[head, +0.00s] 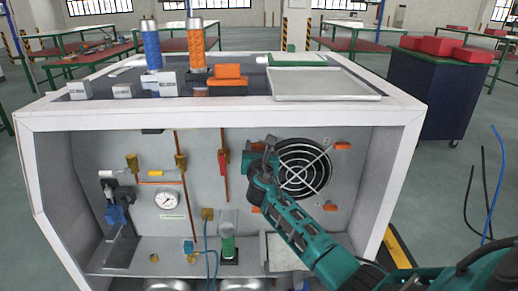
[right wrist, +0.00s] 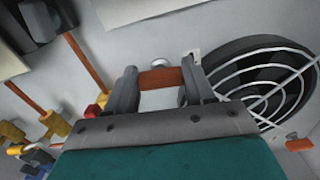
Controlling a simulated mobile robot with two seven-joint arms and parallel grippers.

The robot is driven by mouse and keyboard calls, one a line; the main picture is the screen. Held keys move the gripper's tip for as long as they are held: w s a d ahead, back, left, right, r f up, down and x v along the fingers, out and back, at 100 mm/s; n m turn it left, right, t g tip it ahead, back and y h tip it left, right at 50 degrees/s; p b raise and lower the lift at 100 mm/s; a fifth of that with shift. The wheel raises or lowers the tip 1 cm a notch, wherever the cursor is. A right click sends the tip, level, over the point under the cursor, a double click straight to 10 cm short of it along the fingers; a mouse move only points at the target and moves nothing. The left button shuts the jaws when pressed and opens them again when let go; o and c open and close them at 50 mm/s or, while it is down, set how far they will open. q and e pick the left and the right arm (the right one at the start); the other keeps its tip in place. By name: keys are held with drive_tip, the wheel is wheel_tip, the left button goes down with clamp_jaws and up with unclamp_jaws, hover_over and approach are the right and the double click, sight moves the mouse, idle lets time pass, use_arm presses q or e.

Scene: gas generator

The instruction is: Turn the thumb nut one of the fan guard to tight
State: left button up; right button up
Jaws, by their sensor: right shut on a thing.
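The fan guard (head: 304,168), a round wire grille over a dark fan, is on the back panel inside the cabinet; its left part shows at the right of the right wrist view (right wrist: 262,82). Orange thumb nuts sit at its corners, such as the upper right one (head: 343,146) and the lower right one (head: 330,208). My right gripper (head: 269,144) is at the guard's upper left corner. In the right wrist view its fingers are shut on an orange thumb nut (right wrist: 160,78), one finger at each end. The gripper hides most of this nut in the head view. My left gripper is out of view.
A pressure gauge (head: 167,199), copper pipes and brass valves are left of the guard. A green cylinder (head: 228,246) stands below. The cabinet's white frame (head: 398,180) bounds the opening at the right. Orange and blue coils and a flat tray (head: 325,85) are on top.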

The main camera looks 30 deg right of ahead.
drive_tip(key=c, duration=0.4)
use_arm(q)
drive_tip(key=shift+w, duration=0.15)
use_arm(e)
drive_tip(key=shift+o, duration=0.2)
